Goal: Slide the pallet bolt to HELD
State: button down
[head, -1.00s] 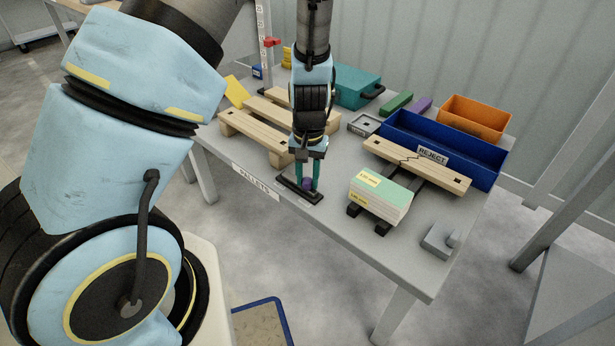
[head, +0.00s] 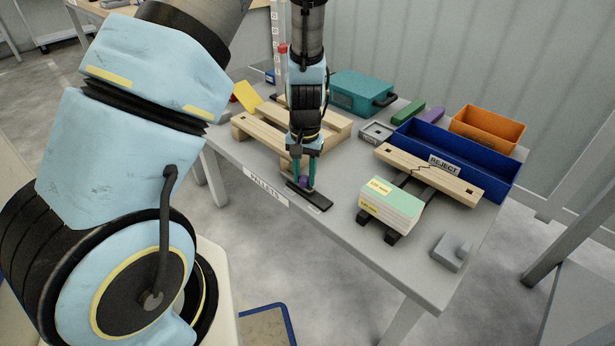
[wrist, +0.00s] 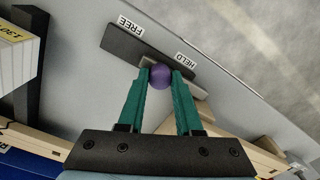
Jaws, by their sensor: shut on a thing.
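The pallet bolt is a purple knob (head: 304,182) on a dark plate (head: 318,201) near the table's front edge. My gripper (head: 304,179) points down and is shut on the knob. In the wrist view, the green fingers of my gripper (wrist: 160,74) stand on both sides of the knob (wrist: 160,77). The plate (wrist: 125,44) carries a FREE label (wrist: 131,26) at its left end and a HELD label (wrist: 187,61) towards its right end. The knob is close to the HELD label. A grey bar (wrist: 188,87) shows beside the knob; the fingers hide part of it.
A wooden pallet (head: 258,132) stands just behind my gripper. A post with a red piece (head: 282,48) stands at the back.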

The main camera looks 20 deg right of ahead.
aim_at(304, 177)
jog(key=c, duration=0.6)
grip_release()
jog(key=shift+w+a, duration=0.1)
jog(key=shift+w, duration=0.1)
notch_tip(304, 177, up, 11)
jog(key=shift+f+p, duration=0.1)
jog(key=shift+p, duration=0.85)
jog(key=s+a+r+n+t, duration=0.1)
jog(key=s+a+r+n, duration=0.15)
jog(key=a, duration=0.55)
jog(key=s+a+r+n, duration=0.1)
jog(key=a+r, duration=0.3)
jog(key=a, duration=0.4)
jog(key=s+a+r+n+t, duration=0.1)
jog(key=s+a+r+n, duration=0.15)
jog(key=a, duration=0.55)
jog(key=r+p, duration=1.1)
jog(key=r, duration=0.1)
jog(key=w+r+p, duration=0.1)
jog(key=r+p, duration=0.5)
jog(key=shift+d+p, duration=0.25)
jog(key=shift+p, duration=0.05)
